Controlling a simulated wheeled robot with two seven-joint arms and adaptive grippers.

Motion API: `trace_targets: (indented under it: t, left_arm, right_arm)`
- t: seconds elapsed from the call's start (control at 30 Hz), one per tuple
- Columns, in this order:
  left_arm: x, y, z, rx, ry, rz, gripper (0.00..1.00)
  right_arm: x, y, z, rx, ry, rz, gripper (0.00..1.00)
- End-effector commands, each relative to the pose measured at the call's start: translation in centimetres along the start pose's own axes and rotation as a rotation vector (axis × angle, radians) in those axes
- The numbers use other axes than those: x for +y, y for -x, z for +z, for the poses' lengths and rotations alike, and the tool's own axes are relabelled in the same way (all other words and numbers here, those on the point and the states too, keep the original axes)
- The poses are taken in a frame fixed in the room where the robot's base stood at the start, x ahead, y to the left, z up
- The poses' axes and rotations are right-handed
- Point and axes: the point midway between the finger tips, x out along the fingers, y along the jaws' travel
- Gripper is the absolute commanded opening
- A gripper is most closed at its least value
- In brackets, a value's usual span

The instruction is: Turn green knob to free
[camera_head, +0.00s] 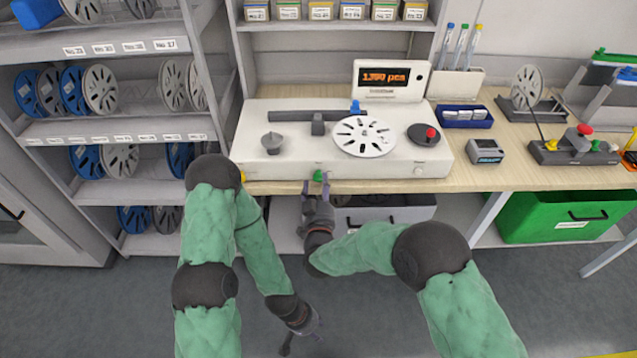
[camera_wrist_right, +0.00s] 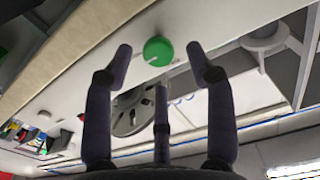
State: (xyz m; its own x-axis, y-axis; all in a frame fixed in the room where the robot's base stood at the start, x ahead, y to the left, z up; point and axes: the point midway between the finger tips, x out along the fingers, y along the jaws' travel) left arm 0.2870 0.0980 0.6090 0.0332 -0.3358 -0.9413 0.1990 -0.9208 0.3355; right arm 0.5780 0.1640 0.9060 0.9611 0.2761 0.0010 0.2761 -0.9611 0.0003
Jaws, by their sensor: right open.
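The green knob (camera_head: 318,176) is on the front face of the white counting machine (camera_head: 270,128), below its disc. In the right wrist view the knob (camera_wrist_right: 158,51) is round, with a light mark on its lower left edge. My right gripper (camera_head: 317,186) is open in front of the knob. In the wrist view the knob lies between the tips of its two outer fingers (camera_wrist_right: 158,62), with a visible gap on each side. A third finger shows below the knob. My left gripper (camera_head: 303,341) hangs low over the floor, its fingers apart, with nothing in them.
The machine stands on a wooden bench (camera_head: 545,178). A display (camera_head: 392,80) reads about 1,390 pcs. A control box with a red button (camera_head: 584,130) is at the right. A reel shelf (camera_head: 120,130) stands at the left. Below the bench are a grey drawer and a green bin (camera_head: 560,217).

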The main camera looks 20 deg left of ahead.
Motion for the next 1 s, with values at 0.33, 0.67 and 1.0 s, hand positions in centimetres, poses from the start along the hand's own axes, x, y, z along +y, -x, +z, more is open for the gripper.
trace_targets:
  t: [0.33, 0.67, 1.0]
  left_arm:
    - [-0.3, -0.7, 0.0, 0.000, 0.000, 0.000, 0.40]
    - [-0.3, -0.7, 0.0, 0.000, 0.000, 0.000, 0.40]
    - [-0.2, -0.7, 0.0, 0.000, 0.000, 0.000, 0.40]
  right_arm:
    - [0.0, -2.8, 0.0, -0.001, 0.000, 0.000, 0.56]
    - [0.0, -2.9, 0.0, -0.001, 0.000, 0.000, 0.36]
    - [0.0, -2.9, -0.2, 0.002, 0.003, 0.000, 0.00]
